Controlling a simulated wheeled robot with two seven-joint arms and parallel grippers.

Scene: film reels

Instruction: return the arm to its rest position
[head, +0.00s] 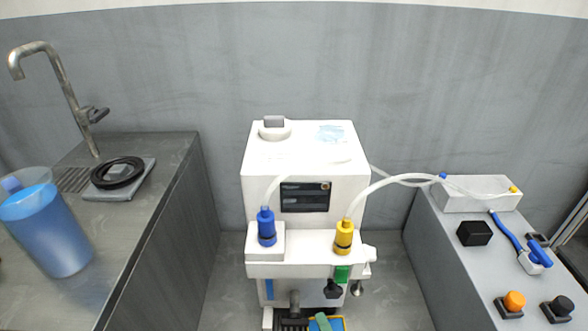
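Neither of my grippers nor any part of my arms shows in the head view, so their pose and what they hold cannot be seen. A white machine (305,160) stands in the middle against the grey wall. A blue connector (266,227) sits upright on its front left and a yellow connector (344,237) on its front right. Each has a pale hose at its top. The hose from the yellow one runs right toward a white box (480,193).
A jug of blue liquid (48,228) stands on the left counter (140,190), near a metal tap (62,85) and a black ring (118,172).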

